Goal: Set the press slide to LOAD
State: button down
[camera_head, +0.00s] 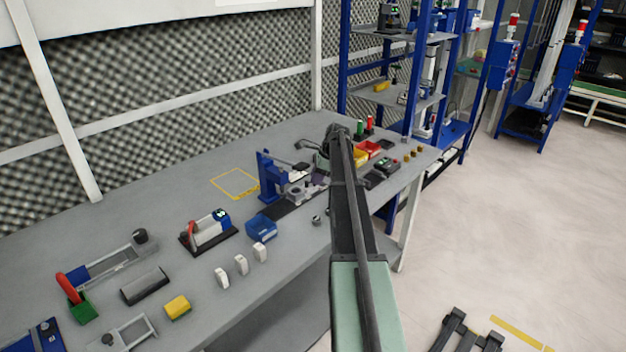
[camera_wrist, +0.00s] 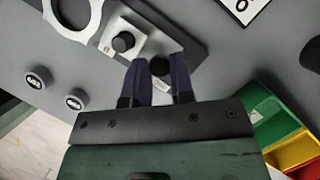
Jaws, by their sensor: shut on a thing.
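The blue press (camera_head: 268,176) stands on the grey bench, with its slide (camera_head: 298,191) in front on a dark base. In the wrist view the slide is a silver plate (camera_wrist: 93,30) with a large ring and a black knob (camera_wrist: 123,42). My gripper (camera_wrist: 160,62) reaches down at the slide's end, its dark fingers a small gap apart. A dark round knob (camera_wrist: 160,66) shows between the fingertips, and the gripper is shut on it. A small white label (camera_wrist: 162,86) lies just below it, too small to read surely. In the head view my arm partly hides the gripper.
Two round labelled buttons (camera_wrist: 75,98) sit left of the gripper in the wrist view. Green, yellow and red bins (camera_wrist: 290,150) stand to the right. A yellow-outlined area (camera_head: 235,184) is clear.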

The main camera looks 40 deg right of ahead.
jog(key=shift+w+d, duration=0.25)
jog(key=shift+d, duration=0.85)
jog(key=c, duration=1.3)
grip_release()
jog(key=shift+s+d, duration=0.1)
jog(key=shift+o, duration=0.2)
jog(key=shift+r, duration=0.1)
